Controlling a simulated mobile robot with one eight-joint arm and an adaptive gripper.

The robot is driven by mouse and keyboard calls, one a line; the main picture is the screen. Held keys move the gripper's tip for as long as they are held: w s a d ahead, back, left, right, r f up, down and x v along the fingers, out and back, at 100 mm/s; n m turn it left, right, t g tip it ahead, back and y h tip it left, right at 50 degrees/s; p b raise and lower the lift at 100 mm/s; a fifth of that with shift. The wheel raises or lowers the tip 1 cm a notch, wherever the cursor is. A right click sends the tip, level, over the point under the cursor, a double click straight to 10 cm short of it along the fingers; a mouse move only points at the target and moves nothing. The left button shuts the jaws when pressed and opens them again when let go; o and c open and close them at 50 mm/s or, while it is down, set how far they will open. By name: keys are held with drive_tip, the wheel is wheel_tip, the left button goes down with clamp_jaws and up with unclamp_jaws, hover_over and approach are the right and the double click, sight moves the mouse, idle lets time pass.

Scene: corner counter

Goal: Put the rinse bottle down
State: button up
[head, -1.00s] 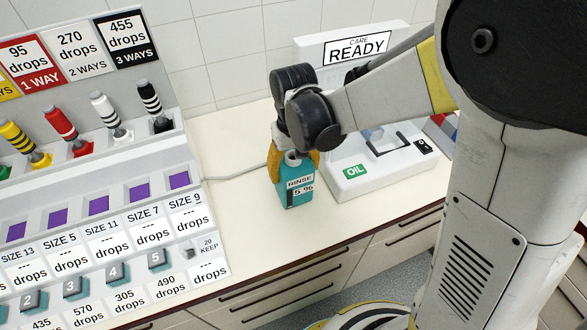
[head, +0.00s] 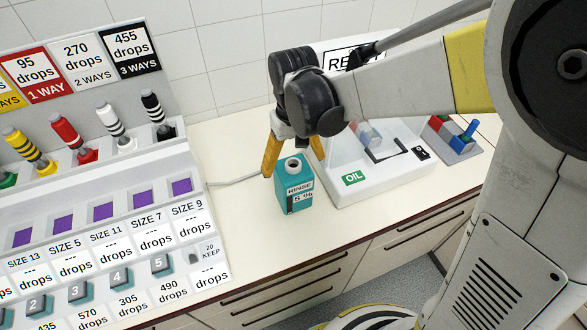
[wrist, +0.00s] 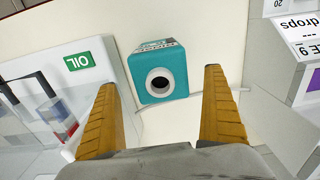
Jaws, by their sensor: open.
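The teal rinse bottle (head: 294,189) stands upright on the cream counter (head: 238,225), its white label reading "RINSE 5 %" and its round neck open at the top. In the wrist view the bottle (wrist: 163,78) shows from above, beyond and between my fingertips. My gripper (head: 293,171) has yellow-orange fingers spread wide, behind and above the bottle in the head view. In the wrist view my gripper (wrist: 157,80) is open and empty, with a gap between each finger and the bottle.
A white machine with a green OIL label (head: 353,178) stands close right of the bottle. A cable (head: 235,183) runs behind. Bare counter lies in front.

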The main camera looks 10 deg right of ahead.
wheel_tip(320, 180, up, 6)
drive_tip(key=p, duration=0.1)
drive_tip(key=s+d+r+m+t, duration=0.1)
drive_tip(key=s+d+r+t, duration=0.2)
drive_tip(key=s+d, duration=0.2)
drive_tip(key=s+d+r+m+t, duration=0.2)
drive_tip(key=s+d+r+t, duration=0.1)
drive_tip(key=s+d, duration=0.3)
drive_tip(key=d+t, duration=0.1)
drive_tip(key=d, duration=0.1)
drive_tip(key=shift+d+r, duration=0.2)
drive_tip(key=shift+d, duration=0.1)
wheel_tip(320, 180, down, 4)
drive_tip(key=b, duration=0.4)
drive_tip(key=shift+s+f, duration=0.1)
drive_tip(key=shift+f, duration=0.1)
